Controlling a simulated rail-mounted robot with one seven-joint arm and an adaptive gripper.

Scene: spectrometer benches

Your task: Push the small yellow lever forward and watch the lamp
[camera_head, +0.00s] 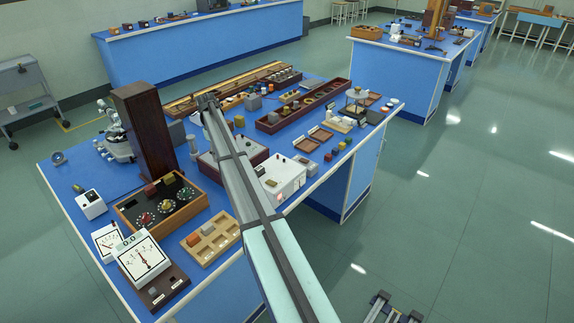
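My arm reaches from the bottom of the picture across the blue bench. My gripper (208,101) is at its far end, above the middle of the bench, small and dark. I cannot tell whether its fingers are open or shut, and I see nothing clearly held. I cannot pick out the small yellow lever for certain. A small yellowish part (271,183) sits on top of a white instrument box (290,174), right beside my arm. A faint reddish spot (281,196) shows low on that box; I cannot tell whether it is the lamp. My arm hides part of the bench.
A tall dark wooden block (144,129) and a microscope (115,138) stand at the left. A wooden box with dials (125,207), a white meter (141,256) and a wooden tray (229,233) fill the near end.

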